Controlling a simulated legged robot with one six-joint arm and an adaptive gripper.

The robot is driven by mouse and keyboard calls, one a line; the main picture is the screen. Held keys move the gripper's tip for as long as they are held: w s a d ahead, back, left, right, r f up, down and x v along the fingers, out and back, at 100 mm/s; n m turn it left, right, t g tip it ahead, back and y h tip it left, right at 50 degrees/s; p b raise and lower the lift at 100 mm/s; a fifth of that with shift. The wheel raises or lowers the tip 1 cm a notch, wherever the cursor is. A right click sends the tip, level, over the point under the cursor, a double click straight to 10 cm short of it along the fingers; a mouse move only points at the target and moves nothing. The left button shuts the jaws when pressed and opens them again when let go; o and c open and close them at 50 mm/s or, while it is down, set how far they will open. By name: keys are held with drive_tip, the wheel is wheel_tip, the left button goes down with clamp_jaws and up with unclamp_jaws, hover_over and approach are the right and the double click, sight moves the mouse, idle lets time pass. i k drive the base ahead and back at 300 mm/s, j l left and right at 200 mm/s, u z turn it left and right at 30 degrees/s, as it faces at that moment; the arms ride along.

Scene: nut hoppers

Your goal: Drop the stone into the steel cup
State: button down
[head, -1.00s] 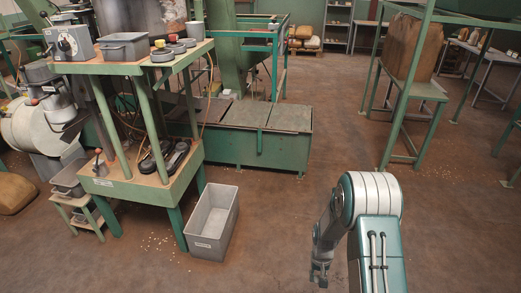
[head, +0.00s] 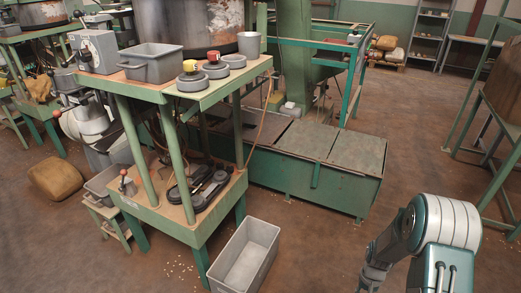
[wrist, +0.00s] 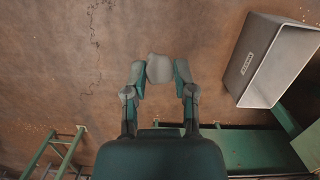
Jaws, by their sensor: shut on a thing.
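The stone (wrist: 159,68) is a pale grey rounded lump in the wrist view. My gripper (wrist: 160,75) is shut on it, one finger on each side, above the brown floor. In the head view my arm is at the lower right, bent down, and the stone cannot be made out there. The steel cup (head: 250,45) is a plain grey cylinder standing upright at the right end of the green stand's top shelf. It is well to the left of my arm and higher up, apart from my gripper. The inside of the cup is hidden.
The top shelf (head: 150,91) also holds a grey tray (head: 151,64), a dial box (head: 94,50) and round grey weights (head: 193,82) beside the cup. A large grey bin (head: 244,258) stands on the floor. The floor between stand and arm is mostly clear.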

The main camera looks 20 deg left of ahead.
sight(249, 60)
drive_tip(key=i+u, duration=0.3)
drive_tip(key=i+l+u, duration=0.3)
drive_tip(key=i, duration=0.15)
drive_tip(key=i+l+u, duration=0.25)
drive_tip(key=i, duration=0.15)
drive_tip(key=i+l+u, duration=0.25)
drive_tip(key=u, duration=0.2)
drive_tip(key=i+l+u, duration=0.3)
drive_tip(key=u, duration=0.15)
drive_tip(key=i+l+u, duration=0.15)
drive_tip(key=l+u, duration=0.3)
